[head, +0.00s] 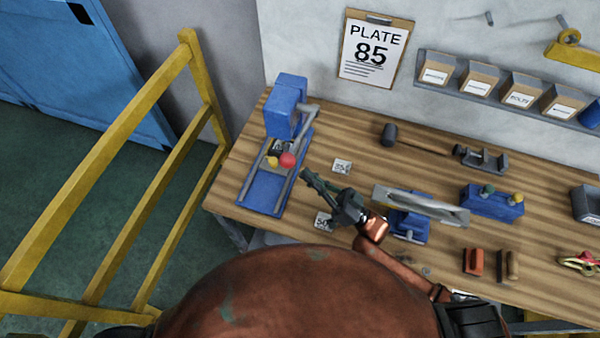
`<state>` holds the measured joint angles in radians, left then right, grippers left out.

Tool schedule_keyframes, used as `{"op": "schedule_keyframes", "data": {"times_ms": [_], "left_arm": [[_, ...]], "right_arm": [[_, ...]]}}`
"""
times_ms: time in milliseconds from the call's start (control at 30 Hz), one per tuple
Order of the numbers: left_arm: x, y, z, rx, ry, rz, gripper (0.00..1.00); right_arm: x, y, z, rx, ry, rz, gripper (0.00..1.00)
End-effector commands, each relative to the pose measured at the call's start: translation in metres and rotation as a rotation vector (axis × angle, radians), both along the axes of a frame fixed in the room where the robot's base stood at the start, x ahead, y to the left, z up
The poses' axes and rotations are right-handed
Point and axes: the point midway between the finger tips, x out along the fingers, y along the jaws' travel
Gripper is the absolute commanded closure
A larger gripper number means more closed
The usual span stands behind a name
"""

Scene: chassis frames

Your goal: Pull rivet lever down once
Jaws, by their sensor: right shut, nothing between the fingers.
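A blue rivet press (287,92) stands at the left end of the wooden bench, on a blue base (262,194). Its grey lever (306,128) slopes from the top right of the press down to a red ball knob (288,160). The knob is in front of the press head, above the base. A small yellow part (272,162) shows just left of the knob. My right gripper (306,175) is shut and empty, just right of and below the knob, with a small gap in the picture. My left gripper is not in view.
White tags (342,166) lie on the bench (375,110). A blue stand with a metal plate (420,207) is right of my gripper. A hammer (390,135) and blue block (492,201) lie farther right. A yellow railing (95,200) stands left of the bench.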

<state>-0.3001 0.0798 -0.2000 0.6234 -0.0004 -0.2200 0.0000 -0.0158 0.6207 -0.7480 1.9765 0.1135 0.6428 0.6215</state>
Motion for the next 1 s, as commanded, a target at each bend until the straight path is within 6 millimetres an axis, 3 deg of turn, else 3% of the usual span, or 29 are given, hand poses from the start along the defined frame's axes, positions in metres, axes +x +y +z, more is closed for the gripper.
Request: {"op": "schedule_keyframes", "data": {"times_ms": [33, 100, 400, 1000], "left_arm": [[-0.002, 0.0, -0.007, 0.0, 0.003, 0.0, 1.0], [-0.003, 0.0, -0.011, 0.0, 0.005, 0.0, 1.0], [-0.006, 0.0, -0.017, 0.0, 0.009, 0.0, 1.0], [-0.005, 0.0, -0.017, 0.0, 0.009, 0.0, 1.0]], "right_arm": [[-0.005, -0.01, -0.013, -0.003, 0.004, -0.001, 1.0], [-0.012, -0.021, -0.02, -0.002, 0.003, 0.0, 1.0], [-0.03, -0.05, -0.038, 0.001, 0.0, 0.0, 1.0], [-0.032, -0.053, -0.038, 0.003, -0.002, 0.001, 1.0]]}}
